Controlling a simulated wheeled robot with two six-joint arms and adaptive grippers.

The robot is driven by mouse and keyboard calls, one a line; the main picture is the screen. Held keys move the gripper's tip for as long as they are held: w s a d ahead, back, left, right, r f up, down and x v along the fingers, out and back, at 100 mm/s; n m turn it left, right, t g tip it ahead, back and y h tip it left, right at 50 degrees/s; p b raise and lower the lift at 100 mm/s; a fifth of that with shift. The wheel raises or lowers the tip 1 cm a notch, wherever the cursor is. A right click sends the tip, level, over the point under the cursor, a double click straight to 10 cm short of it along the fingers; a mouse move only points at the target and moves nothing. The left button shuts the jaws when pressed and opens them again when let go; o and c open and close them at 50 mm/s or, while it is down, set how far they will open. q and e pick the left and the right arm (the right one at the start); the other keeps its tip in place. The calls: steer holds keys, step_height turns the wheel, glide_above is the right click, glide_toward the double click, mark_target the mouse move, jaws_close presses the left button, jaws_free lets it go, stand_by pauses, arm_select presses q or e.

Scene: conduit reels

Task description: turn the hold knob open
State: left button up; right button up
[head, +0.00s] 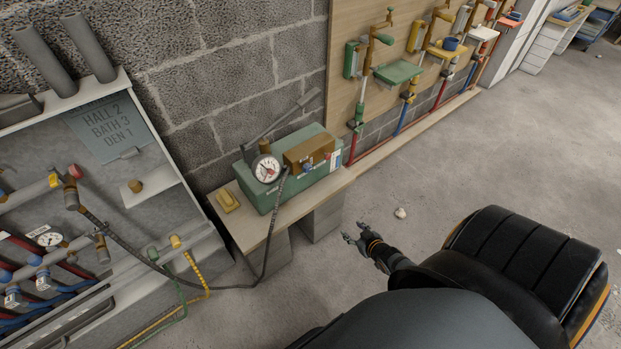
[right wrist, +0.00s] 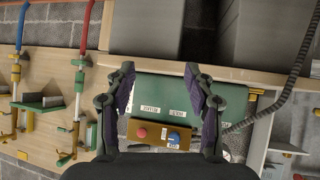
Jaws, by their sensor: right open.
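A green pump box (head: 322,182) with a round gauge (head: 266,168) and a brass block (head: 309,147) sits on a low wooden bench. In the right wrist view the block (right wrist: 158,144) carries a red knob (right wrist: 142,132) and a blue knob (right wrist: 174,138). My right gripper (head: 354,231) is open and empty, in front of the bench and apart from the box. In the right wrist view its fingers (right wrist: 159,72) frame the box. My left gripper is not in view.
A black hose (head: 190,278) runs from the box to the pipe rack at left. Colored pipes and clamps hang on a wooden panel (head: 342,78). The floor at right is mostly clear.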

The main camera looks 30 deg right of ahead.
steer(key=w+a+r+t+y+b, duration=0.1)
steer(key=w+r+t+y+b, duration=0.1)
steer(key=w+r+t+b, duration=0.5)
steer(key=n+y, duration=0.1)
glide_toward(309, 169)
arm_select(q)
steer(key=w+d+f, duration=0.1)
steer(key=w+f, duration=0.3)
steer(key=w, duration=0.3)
arm_select(e)
steer(key=w+b, duration=0.2)
steer(key=w, duration=0.2)
steer(key=shift+w+a+f+b, duration=0.1)
steer(key=shift+w+f+b, duration=0.3)
steer(key=w+b, duration=0.4)
steer(key=shift+a+r, duration=0.1)
steer(key=shift+a, duration=0.05)
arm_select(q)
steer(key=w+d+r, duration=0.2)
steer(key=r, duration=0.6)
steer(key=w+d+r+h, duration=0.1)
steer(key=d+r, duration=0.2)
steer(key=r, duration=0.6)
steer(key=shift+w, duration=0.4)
arm_select(e)
steer(key=shift+w+r, duration=0.15)
steer(key=shift+w, duration=0.05)
jaws_close()
